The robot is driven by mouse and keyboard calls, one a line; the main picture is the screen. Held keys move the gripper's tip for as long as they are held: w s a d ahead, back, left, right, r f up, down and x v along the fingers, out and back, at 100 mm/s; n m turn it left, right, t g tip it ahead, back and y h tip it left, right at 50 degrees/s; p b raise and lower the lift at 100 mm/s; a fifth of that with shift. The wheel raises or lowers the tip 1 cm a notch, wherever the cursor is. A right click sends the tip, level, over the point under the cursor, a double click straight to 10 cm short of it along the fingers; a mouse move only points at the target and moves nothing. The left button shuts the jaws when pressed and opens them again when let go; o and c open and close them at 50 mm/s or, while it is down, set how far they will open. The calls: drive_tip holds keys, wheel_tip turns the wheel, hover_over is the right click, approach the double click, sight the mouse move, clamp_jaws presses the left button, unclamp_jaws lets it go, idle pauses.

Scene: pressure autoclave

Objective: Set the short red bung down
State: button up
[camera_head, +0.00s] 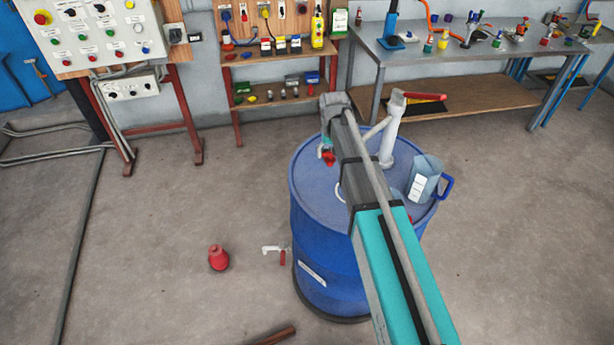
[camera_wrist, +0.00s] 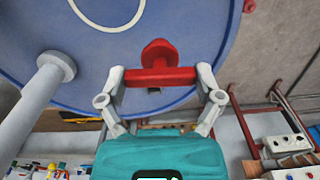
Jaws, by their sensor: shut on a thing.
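The short red bung (camera_wrist: 160,77) is held crosswise between the fingertips of my gripper (camera_wrist: 161,78) in the wrist view, with its rounded knob pointing away from my palm. In the head view the bung (camera_head: 328,158) shows as a small red shape below my gripper (camera_head: 326,146), partly hidden by my arm. It is over the left part of the blue drum's top (camera_head: 310,170). I cannot tell whether it touches the drum top. The drum top (camera_wrist: 195,40) fills much of the wrist view behind it.
A white hand pump (camera_head: 389,140) with a red handle and a jug (camera_head: 424,180) with a blue handle stand on the drum. A red flared object (camera_head: 218,258) and a small tap (camera_head: 274,249) lie on the floor. Shelves and a workbench (camera_head: 440,50) stand behind.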

drive_tip(key=shift+s, duration=0.1)
drive_tip(key=shift+s+r, duration=0.1)
drive_tip(key=shift+s, duration=0.1)
drive_tip(key=s+a+r+p, duration=0.2)
drive_tip(key=s+a, duration=0.3)
drive_tip(key=s, duration=0.4)
drive_tip(key=shift+s+a+n, duration=0.3)
drive_tip(key=shift+a+n, duration=0.05)
drive_tip(key=shift+n, duration=0.05)
drive_tip(key=shift+w, duration=0.1)
drive_tip(key=shift+w+a+f+b, duration=0.5)
drive_tip(key=shift+w+f+b, duration=1)
drive_tip(key=shift+w, duration=0.6)
drive_tip(key=shift+w+a+f+b, duration=0.45)
drive_tip(key=shift+w+f+b, duration=1)
drive_tip(key=shift+w, duration=0.7)
drive_tip(key=shift+w+a+f+b, duration=0.5)
drive_tip(key=shift+w+f+b, duration=1)
drive_tip(key=shift+w, duration=0.6)
